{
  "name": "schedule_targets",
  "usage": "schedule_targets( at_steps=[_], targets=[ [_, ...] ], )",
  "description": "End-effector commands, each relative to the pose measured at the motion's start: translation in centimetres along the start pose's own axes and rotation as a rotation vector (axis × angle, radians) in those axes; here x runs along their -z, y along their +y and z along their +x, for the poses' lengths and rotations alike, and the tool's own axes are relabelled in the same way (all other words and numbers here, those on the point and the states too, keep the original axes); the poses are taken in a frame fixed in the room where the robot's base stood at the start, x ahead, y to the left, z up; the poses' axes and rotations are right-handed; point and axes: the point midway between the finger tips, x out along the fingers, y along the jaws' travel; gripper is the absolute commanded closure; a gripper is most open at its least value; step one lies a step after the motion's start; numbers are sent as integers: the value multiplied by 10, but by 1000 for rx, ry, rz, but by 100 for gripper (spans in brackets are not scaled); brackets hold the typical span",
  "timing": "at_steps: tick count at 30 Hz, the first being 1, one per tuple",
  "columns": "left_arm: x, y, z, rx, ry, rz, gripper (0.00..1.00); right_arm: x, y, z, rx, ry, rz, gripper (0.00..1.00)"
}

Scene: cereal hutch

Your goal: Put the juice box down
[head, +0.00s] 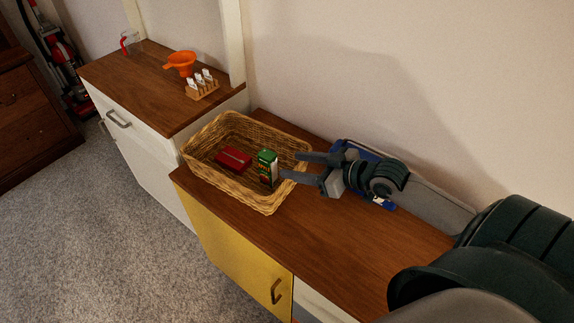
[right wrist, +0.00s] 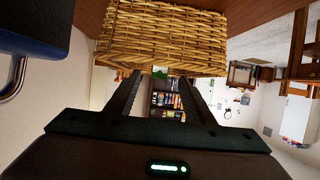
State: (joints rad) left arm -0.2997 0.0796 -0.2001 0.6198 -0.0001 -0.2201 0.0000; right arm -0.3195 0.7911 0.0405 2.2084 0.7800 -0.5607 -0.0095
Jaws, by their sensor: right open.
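The green juice box (head: 267,167), with a pale side, stands upright inside the wicker basket (head: 268,205), near its right side. My right gripper (head: 293,166) is open and empty at the basket's right rim, just to the right of the juice box and apart from it. My left gripper is in neither view.
A red box (head: 234,158) lies in the basket left of the juice box. A blue object (head: 381,203) is partly hidden behind my right gripper, against the wall. An orange funnel (head: 181,62) and a small rack (head: 203,88) stand on the farther counter. The counter in front is clear.

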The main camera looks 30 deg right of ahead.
Motion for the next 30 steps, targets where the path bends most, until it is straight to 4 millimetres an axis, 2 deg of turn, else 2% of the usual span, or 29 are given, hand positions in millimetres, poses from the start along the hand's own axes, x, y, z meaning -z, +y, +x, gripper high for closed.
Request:
schedule_targets(
  at_steps=[7,24,30],
  targets=[
    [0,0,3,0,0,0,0,0,-1,-13,2,-1,0,52],
    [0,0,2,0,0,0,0,1,-1,-14,1,0,1,52],
    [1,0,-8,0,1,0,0,10,-1,-18,1,0,0,52]
  ],
)
